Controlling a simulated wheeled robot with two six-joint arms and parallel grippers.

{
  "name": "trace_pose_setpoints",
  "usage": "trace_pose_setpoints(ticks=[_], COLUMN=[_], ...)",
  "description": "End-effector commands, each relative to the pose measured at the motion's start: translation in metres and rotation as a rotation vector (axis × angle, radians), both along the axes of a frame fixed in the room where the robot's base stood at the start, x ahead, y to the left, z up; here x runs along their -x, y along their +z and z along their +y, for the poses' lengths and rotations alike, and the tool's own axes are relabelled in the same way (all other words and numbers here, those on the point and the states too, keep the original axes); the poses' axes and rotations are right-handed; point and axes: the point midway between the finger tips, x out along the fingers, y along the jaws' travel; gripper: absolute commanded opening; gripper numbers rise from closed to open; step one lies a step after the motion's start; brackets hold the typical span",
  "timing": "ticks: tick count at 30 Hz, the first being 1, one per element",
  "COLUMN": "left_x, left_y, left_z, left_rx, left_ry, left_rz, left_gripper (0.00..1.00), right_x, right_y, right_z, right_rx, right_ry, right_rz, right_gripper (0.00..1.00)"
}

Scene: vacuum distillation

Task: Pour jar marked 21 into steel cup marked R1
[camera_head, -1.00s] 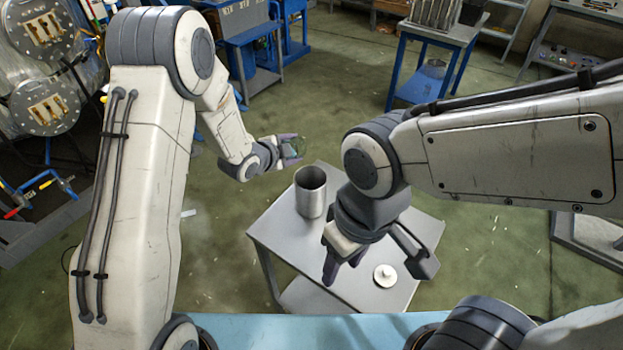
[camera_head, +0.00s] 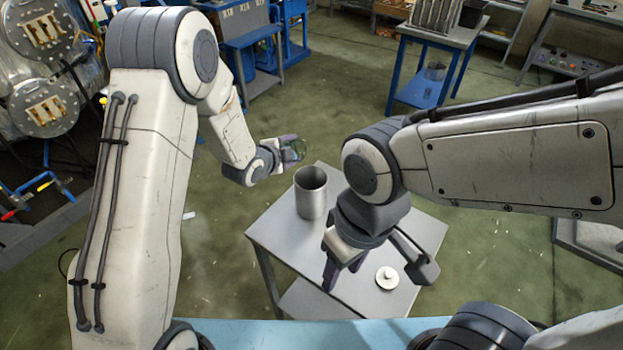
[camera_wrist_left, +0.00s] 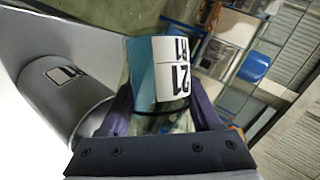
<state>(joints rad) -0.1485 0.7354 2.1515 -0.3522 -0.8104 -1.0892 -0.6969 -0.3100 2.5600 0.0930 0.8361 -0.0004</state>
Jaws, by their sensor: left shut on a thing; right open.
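The jar marked 21 (camera_wrist_left: 172,75) is clear glass with a white label and a blue band. My left gripper (camera_head: 287,150) is shut around it, and the jar (camera_head: 298,150) shows small at the fingertips in the head view. The steel cup (camera_head: 311,194) stands upright and open on the small metal table, just below and right of the held jar in the picture. In the left wrist view the cup (camera_wrist_left: 62,90) lies to the left, with a partly readable dark-on-white mark. My right gripper (camera_head: 336,273) is open and empty, pointing down over the table's front part.
The grey metal table (camera_head: 278,240) also bears a small round pale lid-like piece (camera_head: 387,278) at its right front. My right arm crosses over the table's right side. A blue-framed cart (camera_head: 432,60) and shelves stand farther back. Open green floor lies around the table.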

Motion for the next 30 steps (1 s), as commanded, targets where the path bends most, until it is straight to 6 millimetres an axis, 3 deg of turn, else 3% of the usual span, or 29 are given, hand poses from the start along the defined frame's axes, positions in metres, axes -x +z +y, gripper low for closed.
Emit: trace_pose_setpoints(ticks=[30], left_x=[-0.0006], left_y=[0.0044], left_z=[0.0001], left_rx=[-0.111], left_ry=[-0.001], left_rz=[-0.082], left_gripper=[0.0], right_x=[0.0], right_y=[-0.007], right_z=[0.0], right_rx=[0.0], right_ry=[0.0], right_rz=[0.0], right_gripper=[0.5])
